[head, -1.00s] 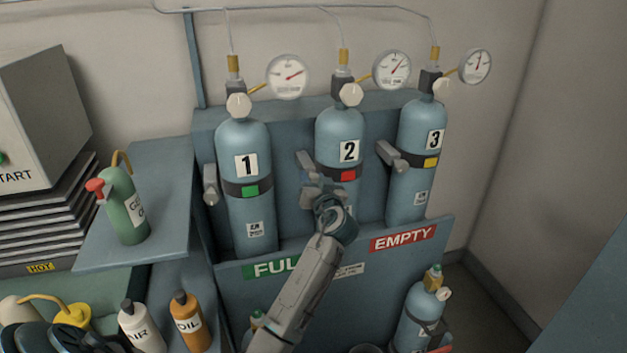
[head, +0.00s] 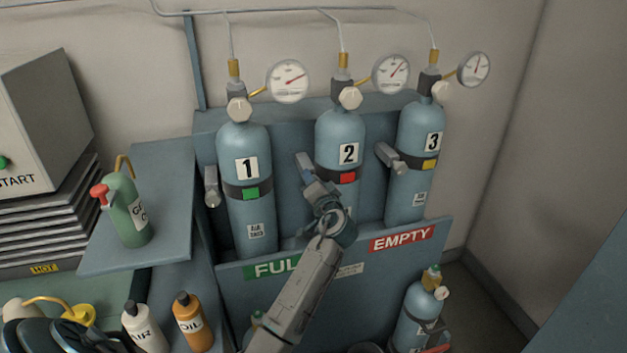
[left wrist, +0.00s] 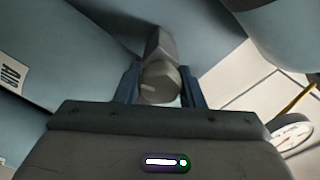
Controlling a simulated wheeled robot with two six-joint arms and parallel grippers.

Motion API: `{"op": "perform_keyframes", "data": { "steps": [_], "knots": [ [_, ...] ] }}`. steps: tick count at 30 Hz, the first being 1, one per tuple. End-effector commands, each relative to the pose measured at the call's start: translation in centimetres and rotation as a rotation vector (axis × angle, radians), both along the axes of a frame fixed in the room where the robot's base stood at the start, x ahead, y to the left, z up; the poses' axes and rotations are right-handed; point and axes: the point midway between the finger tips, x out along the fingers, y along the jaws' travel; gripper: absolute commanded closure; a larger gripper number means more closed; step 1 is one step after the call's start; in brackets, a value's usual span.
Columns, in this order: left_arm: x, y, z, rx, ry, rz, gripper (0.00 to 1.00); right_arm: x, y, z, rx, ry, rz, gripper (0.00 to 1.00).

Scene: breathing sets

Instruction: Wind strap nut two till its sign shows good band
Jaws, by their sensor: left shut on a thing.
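Cylinder 2 (head: 340,140) stands upright in the middle of the rack, with a dark strap around it. The sign (head: 347,178) on this strap shows red. The strap nut two sits on the left of cylinder 2, at the end of a grey clamp (head: 305,164). My left gripper (head: 315,187) is at this clamp. In the head view my gripper hides the nut. My right gripper is not in view.
Cylinder 1 (head: 243,140) with a green sign and cylinder 3 (head: 418,130) with a yellow sign stand close on either side. Their strap clamps stick out to the left. The rack's front panel (head: 395,265) rises below. Gauges and pipes are above.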

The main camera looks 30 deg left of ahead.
Motion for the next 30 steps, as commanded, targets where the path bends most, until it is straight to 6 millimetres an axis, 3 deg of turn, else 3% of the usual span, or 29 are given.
{"op": "perform_keyframes", "data": {
  "steps": [20, 21, 30],
  "knots": [
    [0.00, -0.03, -0.10, 0.042, 0.050, -0.001, 0.88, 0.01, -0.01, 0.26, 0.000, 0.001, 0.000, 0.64],
    [0.00, -0.03, -0.11, 0.042, 0.050, -0.001, 0.57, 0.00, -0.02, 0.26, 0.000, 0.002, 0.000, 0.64],
    [-0.04, -0.08, -0.08, 0.041, 0.049, -0.001, 0.56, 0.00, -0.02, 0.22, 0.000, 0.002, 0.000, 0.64]
  ]
}}
